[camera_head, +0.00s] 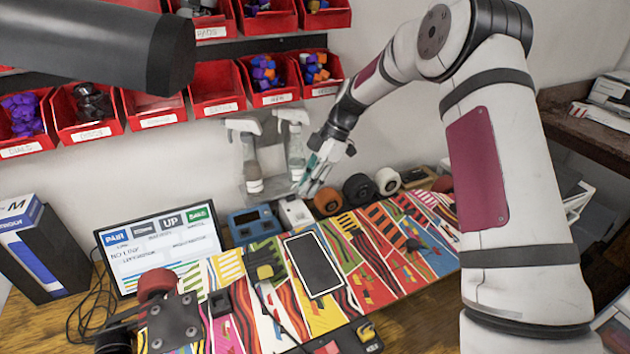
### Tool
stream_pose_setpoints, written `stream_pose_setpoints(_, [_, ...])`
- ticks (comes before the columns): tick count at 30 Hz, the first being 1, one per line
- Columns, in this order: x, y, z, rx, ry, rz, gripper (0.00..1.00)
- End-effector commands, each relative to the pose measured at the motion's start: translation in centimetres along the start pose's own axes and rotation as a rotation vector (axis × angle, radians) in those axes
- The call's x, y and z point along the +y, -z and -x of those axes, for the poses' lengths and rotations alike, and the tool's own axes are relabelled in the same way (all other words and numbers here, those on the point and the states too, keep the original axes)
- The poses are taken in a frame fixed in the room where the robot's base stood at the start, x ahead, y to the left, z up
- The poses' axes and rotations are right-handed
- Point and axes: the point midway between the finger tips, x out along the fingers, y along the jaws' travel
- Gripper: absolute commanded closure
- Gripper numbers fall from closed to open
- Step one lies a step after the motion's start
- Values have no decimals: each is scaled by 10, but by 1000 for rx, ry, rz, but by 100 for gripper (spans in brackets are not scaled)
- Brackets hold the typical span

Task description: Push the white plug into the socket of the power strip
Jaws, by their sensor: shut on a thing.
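My gripper (306,188) points down and to the left at the back of the bench, in front of the hanging spray bottles. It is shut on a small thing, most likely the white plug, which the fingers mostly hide. A small white block with dark marks (294,213) sits just below the fingertips, beside a blue device. It may be the power strip, but its socket is too small to make out. I cannot tell whether the plug touches it.
A blue device (254,224) and several wheels (357,189) flank the spot. Two spray bottles (249,160) hang behind. A skateboard deck (375,262) with a phone-like tablet (314,264) fills the front. A monitor (160,248) stands left; red bins (217,90) hang above.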

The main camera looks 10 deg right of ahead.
Motion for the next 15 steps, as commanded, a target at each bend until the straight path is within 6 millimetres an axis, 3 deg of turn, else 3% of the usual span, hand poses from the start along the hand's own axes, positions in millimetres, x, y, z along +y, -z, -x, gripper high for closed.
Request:
stream_pose_setpoints(6, [1,13,-7,1,0,4,100])
stream_pose_setpoints(15, [2,15,-8,1,0,5,100])
